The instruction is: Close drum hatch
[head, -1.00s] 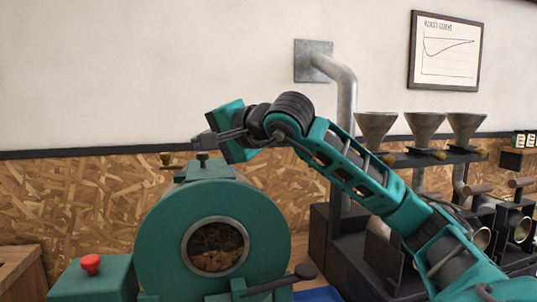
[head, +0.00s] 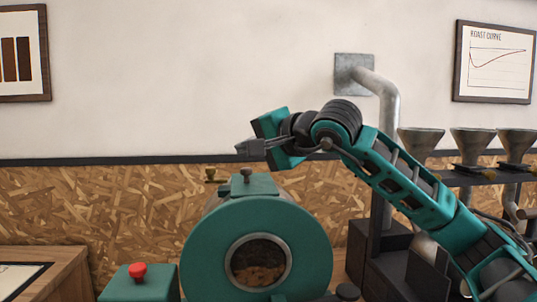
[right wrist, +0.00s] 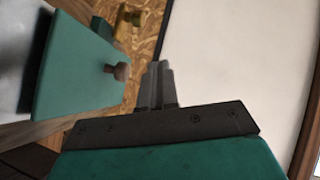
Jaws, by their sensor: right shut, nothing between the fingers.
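The green roaster drum (head: 195,245) stands in front of me in the head view, with a round window (head: 258,262) showing brown beans. On its top is a green plate with a dark knob (head: 247,175), perhaps the drum hatch; I cannot tell whether it is open. The right wrist view shows a green plate (right wrist: 80,75) with a brown knob (right wrist: 118,70). My right gripper (head: 240,149) is shut and empty, pointing left, just above the knob in the head picture. Its fingers (right wrist: 157,82) are together, apart from the knob in the wrist view. My left gripper is not in view.
A green box with a red button (head: 137,271) stands left of the drum. A wooden table (head: 75,262) is at far left. A grey duct pipe (head: 387,110) and metal funnels (head: 470,140) are at right.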

